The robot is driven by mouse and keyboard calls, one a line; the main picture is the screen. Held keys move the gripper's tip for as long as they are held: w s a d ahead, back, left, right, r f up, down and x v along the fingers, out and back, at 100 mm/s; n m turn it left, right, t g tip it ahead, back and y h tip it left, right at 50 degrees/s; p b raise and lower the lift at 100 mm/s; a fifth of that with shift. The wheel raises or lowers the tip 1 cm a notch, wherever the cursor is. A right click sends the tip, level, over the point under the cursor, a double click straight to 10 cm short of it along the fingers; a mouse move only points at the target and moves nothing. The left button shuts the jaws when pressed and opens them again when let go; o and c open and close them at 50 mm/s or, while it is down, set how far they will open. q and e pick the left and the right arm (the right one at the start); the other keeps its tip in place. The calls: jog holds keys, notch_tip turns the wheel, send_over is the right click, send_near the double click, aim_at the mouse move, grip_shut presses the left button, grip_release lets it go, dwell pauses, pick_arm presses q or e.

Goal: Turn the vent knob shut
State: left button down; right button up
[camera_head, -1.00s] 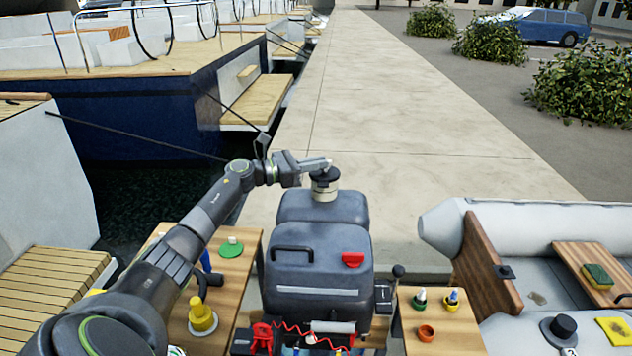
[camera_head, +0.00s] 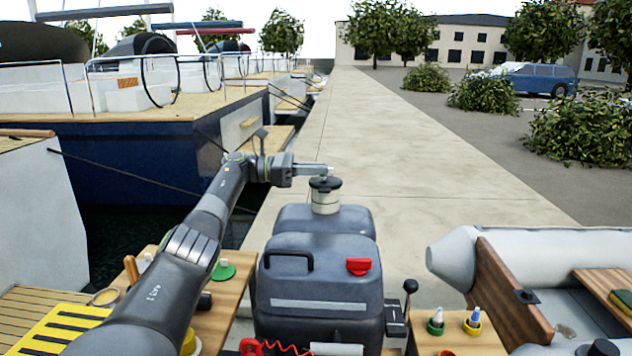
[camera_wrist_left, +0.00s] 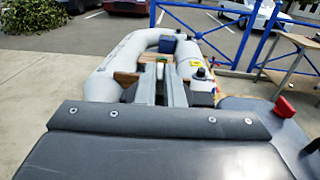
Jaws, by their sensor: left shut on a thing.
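The vent knob (camera_head: 325,184) is a black round cap on a pale cylinder, standing upright behind the dark grey outboard motor housing (camera_head: 318,258). My left gripper (camera_head: 326,171) reaches in from the left and is shut at the top of the knob. A small pale piece shows at its fingertips there. In the left wrist view the gripper's fingers (camera_wrist_left: 166,90) are close together, but the knob is not clearly seen between them. The knob's turn position cannot be read. My right gripper is not in view.
A red latch (camera_head: 358,266) and black handle are on the housing. A black-tipped lever (camera_head: 410,288) stands at its right. A wooden table with bottles (camera_head: 473,318) and a grey dinghy (camera_head: 560,248) lie to the right. The concrete pier (camera_head: 370,140) beyond is clear.

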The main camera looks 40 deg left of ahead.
pick_arm(q)
jog(key=shift+w+a+f+g+b, duration=0.1)
jog(key=shift+f+g+b, duration=0.05)
jog(key=shift+g+b, duration=0.2)
jog(key=shift+m+g+h+b, duration=0.35)
jog(key=shift+m+h+b, duration=0.05)
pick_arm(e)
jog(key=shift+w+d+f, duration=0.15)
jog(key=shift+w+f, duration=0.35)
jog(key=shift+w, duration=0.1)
pick_arm(q)
jog(key=c, duration=1.6)
grip_release()
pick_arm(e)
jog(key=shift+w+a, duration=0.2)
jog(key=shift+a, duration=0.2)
pick_arm(q)
jog(key=shift+o, duration=0.2)
